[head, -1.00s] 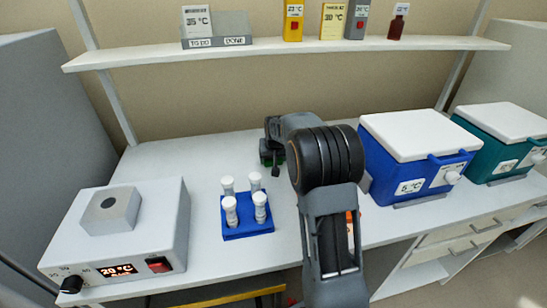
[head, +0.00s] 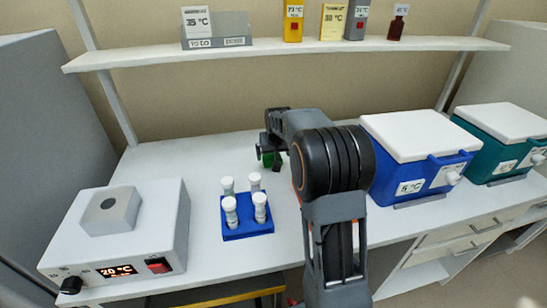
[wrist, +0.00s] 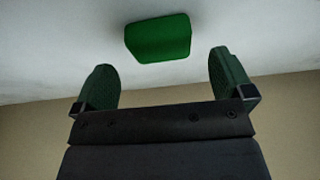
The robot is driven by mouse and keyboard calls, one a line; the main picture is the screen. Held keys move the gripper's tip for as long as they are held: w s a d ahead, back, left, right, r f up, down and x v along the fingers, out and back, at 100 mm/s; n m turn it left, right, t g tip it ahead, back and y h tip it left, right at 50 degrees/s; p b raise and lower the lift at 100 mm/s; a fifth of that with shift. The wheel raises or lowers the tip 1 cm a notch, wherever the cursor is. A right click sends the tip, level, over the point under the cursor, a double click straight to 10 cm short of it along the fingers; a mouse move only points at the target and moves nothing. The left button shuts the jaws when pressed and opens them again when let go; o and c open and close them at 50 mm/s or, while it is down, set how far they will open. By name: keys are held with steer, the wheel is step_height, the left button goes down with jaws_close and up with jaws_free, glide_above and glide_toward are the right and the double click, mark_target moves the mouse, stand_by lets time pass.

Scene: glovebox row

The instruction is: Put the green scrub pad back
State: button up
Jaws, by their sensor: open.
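The green scrub pad (wrist: 158,38) lies flat on the white bench top in the wrist view, beyond the fingertips and roughly centred between them. A bit of green (head: 267,160) shows under my gripper in the head view, mostly hidden by it. My gripper (wrist: 161,65) is open and empty, its two dark green fingers apart on either side of the pad's line. In the head view my gripper (head: 271,150) is over the back of the bench, behind the tube rack. I cannot tell the exact height of the fingers above the bench.
A blue rack (head: 247,230) with several white-capped tubes stands in front of the gripper. A heater block (head: 140,225) stands at left. A blue cooler (head: 415,150) and a teal cooler (head: 505,140) stand at right. A shelf (head: 290,48) with bottles runs above the back.

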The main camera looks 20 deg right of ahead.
steer(key=v, duration=0.8)
steer(key=shift+r, duration=0.2)
steer(key=shift+s, duration=0.2)
